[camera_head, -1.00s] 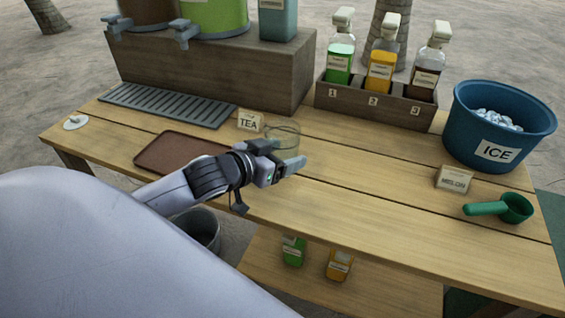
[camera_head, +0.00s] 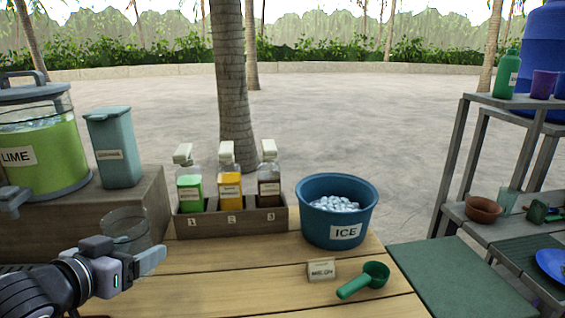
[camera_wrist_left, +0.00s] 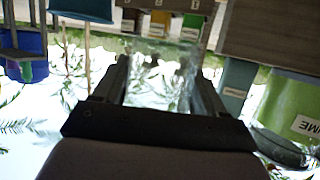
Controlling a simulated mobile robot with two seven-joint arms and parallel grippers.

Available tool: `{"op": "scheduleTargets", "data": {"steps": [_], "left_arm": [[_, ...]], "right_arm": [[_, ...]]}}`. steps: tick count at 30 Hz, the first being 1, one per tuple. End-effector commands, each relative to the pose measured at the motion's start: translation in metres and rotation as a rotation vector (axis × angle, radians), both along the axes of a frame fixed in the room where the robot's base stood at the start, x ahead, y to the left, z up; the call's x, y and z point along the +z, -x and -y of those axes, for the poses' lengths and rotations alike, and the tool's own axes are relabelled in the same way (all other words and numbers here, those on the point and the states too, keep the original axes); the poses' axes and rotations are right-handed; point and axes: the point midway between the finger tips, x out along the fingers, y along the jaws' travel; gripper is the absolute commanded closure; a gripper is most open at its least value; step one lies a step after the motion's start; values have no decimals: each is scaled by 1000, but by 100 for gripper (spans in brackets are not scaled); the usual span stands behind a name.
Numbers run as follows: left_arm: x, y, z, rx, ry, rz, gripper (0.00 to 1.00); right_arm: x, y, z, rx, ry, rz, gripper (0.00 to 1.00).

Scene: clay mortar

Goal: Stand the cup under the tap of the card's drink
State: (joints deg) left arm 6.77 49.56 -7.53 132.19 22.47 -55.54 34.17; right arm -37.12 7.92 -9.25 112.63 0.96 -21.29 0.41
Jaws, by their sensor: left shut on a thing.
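The cup (camera_head: 127,226) is clear glass and stands out at the lower left of the head view. My left gripper (camera_head: 150,262) is shut on it; in the left wrist view the cup (camera_wrist_left: 160,85) sits between the two fingers. The lime dispenser (camera_head: 42,145) is green with a LIME label, and its grey tap (camera_head: 12,200) shows at the left edge. It also shows in the left wrist view (camera_wrist_left: 290,110). The card and the brown dispenser are outside the current views. My right gripper is not in view.
A teal canister (camera_head: 115,150) stands on the wooden stand (camera_head: 150,195). A rack (camera_head: 232,222) holds three bottles. The blue ice bucket (camera_head: 338,235), a small label block (camera_head: 321,271) and a green scoop (camera_head: 365,282) are to the right. A shelf (camera_head: 480,100) stands at far right.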

Motion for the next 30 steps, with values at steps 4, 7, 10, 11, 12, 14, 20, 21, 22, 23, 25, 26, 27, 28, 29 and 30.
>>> {"op": "scheduleTargets", "data": {"steps": [4, 7, 10, 11, 12, 14, 20, 21, 22, 23, 25, 26, 27, 28, 29, 30], "left_arm": [[-12, 8, 17, 13, 7, -6, 58], [-22, 16, 32, 33, 9, -8, 58], [-30, 26, 47, 57, 10, -8, 58], [-31, 30, 51, 66, 10, -7, 58], [-33, 34, 56, 77, 11, -7, 58], [-35, 40, 63, 93, 11, -6, 58], [-36, 53, 77, 137, 6, -3, 58], [-36, 55, 78, 142, 6, -2, 58], [-36, 56, 79, 145, 3, 0, 58], [-36, 56, 80, 148, 2, 0, 58], [-37, 57, 80, 151, 2, 1, 58], [-37, 58, 81, 152, 2, 1, 58], [-37, 58, 81, 153, 2, 1, 58], [-37, 58, 80, 154, 1, 1, 58], [-38, 58, 80, 154, 1, 1, 58], [-38, 58, 80, 155, 2, 1, 58]], "right_arm": [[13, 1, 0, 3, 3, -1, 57], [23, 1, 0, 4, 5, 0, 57], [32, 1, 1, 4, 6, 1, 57], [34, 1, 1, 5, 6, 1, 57], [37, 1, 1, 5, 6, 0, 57], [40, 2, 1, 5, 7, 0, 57], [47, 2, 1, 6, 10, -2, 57], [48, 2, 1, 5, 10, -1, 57], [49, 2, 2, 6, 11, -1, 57], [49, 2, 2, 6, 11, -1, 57], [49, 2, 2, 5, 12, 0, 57], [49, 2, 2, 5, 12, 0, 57], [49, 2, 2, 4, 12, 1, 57], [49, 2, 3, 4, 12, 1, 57], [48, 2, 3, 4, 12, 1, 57], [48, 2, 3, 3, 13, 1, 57]]}}
